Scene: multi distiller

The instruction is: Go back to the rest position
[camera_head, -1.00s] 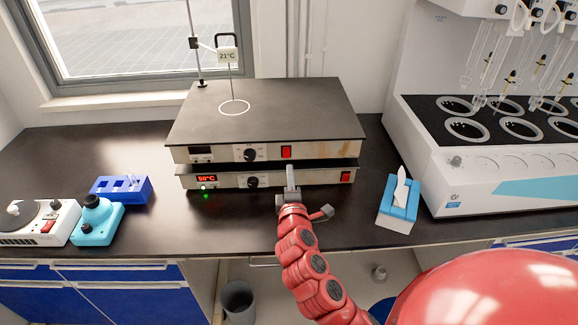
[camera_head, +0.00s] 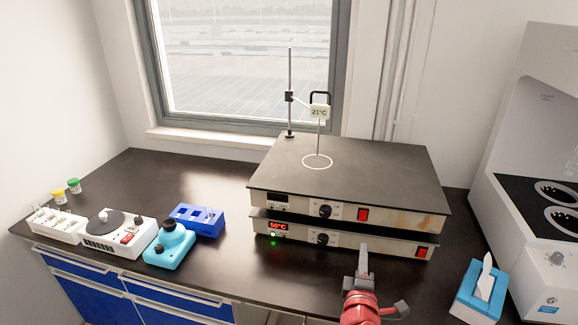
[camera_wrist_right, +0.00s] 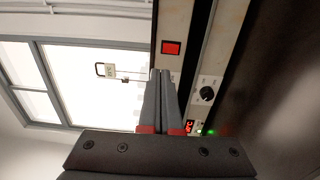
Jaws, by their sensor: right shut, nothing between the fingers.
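My right gripper (camera_head: 363,262) is in front of the stacked hot plates, near the lower plate's right half. Its fingers are shut and empty, and they show together in the right wrist view (camera_wrist_right: 158,85). The red right arm comes in from the bottom edge. The upper hot plate (camera_head: 350,175) has a dark flat top with a white ring and a thermometer (camera_head: 319,112) reading 21°C. The lower hot plate (camera_head: 340,240) has a lit red display reading 50°C and a green light. My left gripper is not in view.
A tissue box (camera_head: 480,292) stands right of my right gripper, by a white distiller (camera_head: 545,235). A blue rack (camera_head: 196,220), a turquoise device (camera_head: 168,246), a white stirrer (camera_head: 118,232) and two small jars stand at left. Dark counter is clear at back left.

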